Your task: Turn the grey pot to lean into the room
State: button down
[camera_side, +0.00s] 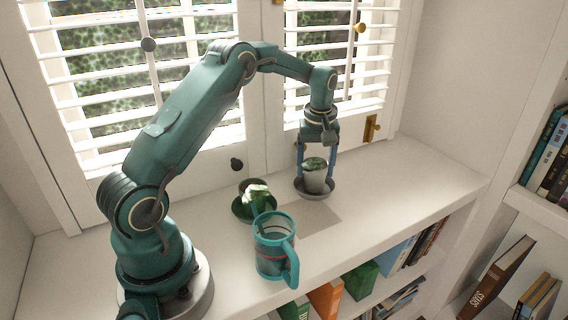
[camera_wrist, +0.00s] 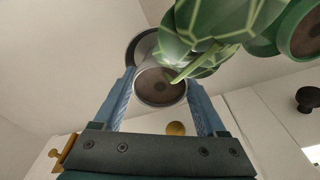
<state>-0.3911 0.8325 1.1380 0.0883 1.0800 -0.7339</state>
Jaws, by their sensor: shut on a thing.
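The grey pot (camera_side: 315,181) stands upright in a grey saucer (camera_side: 302,192) on the white sill. My gripper (camera_side: 316,163) comes down from above, shut on the pot with one blue finger on each side. In the wrist view the fingers (camera_wrist: 159,82) flank the pot's round rim and brown soil (camera_wrist: 160,90), and the saucer (camera_wrist: 137,48) shows behind. A pale-veined leafy plant (camera_wrist: 215,25) leans from the soil toward the upper right, away from the window wall. I cannot tell whether the pot is lifted.
A green pot and plant (camera_side: 256,196) in a green saucer stand left of the grey pot. A teal mug (camera_side: 270,251) stands nearer the front edge. The shuttered window (camera_side: 335,60) is behind. The sill to the right is clear. Books fill the shelves below and right.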

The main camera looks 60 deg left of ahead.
grip_release()
jog(key=r, duration=0.4)
jog(key=shift+s+d+r, duration=0.1)
jog(key=shift+d+r, duration=0.15)
jog(key=shift+r, duration=0.05)
jog(key=s+d+r+m+t, duration=0.2)
jog(key=s+d+r, duration=0.25)
jog(key=r, duration=0.25)
jog(key=s+d+r+m+t, duration=0.2)
jog(key=s+d+r, duration=0.1)
jog(key=d+r, duration=0.35)
jog(key=s+d+f+m, duration=0.1)
jog(key=s+f+m, duration=0.1)
jog(key=s, duration=0.2)
jog(key=s+d+f+m, duration=0.2)
jog(key=s+m, duration=0.1)
jog(key=s, duration=0.2)
jog(key=s+d+f+m+t+h, duration=0.1)
jog(key=s+d+f+m, duration=0.1)
jog(key=s+m, duration=0.1)
jog(key=shift+s+d+f, duration=0.1)
jog(key=shift+s+f, duration=0.15)
jog(key=shift+s, duration=0.45)
